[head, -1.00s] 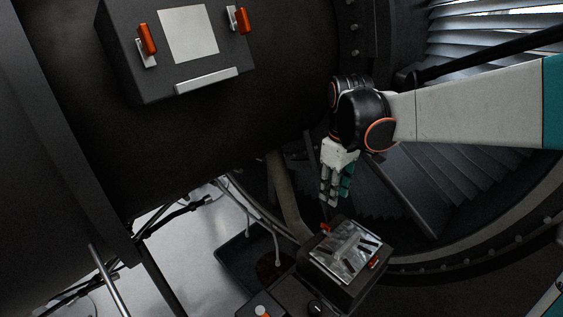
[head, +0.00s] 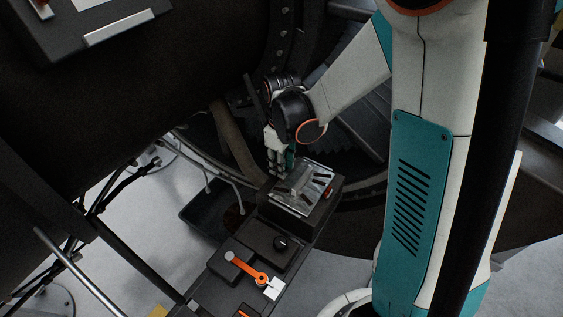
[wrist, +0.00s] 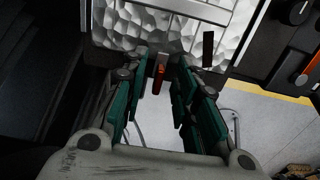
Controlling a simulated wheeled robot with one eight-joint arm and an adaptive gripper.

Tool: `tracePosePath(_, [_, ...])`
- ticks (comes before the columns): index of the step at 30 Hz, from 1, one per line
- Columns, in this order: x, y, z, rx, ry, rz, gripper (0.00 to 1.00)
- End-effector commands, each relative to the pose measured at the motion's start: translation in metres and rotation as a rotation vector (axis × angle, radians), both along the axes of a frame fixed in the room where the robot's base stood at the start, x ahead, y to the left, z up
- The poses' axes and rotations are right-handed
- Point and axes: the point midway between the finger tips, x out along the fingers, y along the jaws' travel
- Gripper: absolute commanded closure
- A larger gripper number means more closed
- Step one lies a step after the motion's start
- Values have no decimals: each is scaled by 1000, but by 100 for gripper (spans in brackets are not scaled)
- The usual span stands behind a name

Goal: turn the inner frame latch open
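The dark box with a hammered silver plate (head: 303,188) stands low in the middle of the head view. The plate also fills the top of the wrist view (wrist: 140,40). A small orange latch (wrist: 158,80) at the box's near edge hangs between my finger pairs in the wrist view. My gripper (head: 281,172) is at the box's far-left edge in the head view and hides that latch there. In the wrist view my gripper (wrist: 161,65) is open, with teal fingers either side of the latch; contact cannot be told. A second orange latch (head: 328,193) sits on the box's right side.
A panel with an orange lever (head: 250,270) and a black knob (head: 281,242) lies in front of the box. A dark tray (head: 205,215) is to its left. A large dark casing (head: 130,110) fills the upper left.

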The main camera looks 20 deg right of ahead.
Motion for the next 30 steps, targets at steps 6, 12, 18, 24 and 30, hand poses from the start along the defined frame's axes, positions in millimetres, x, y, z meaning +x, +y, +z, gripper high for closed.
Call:
tracePosePath(6, [0, 0, 0, 0, 0, 0, 72])
tracePosePath(12, [0, 0, 0, 0, 0, 0, 100])
tracePosePath(18, [0, 0, 0, 0, 0, -2, 100])
tracePosePath(24, [0, 0, -1, 0, 0, -35, 100])
tracePosePath(30, [-1, 1, -2, 0, 0, -139, 100])
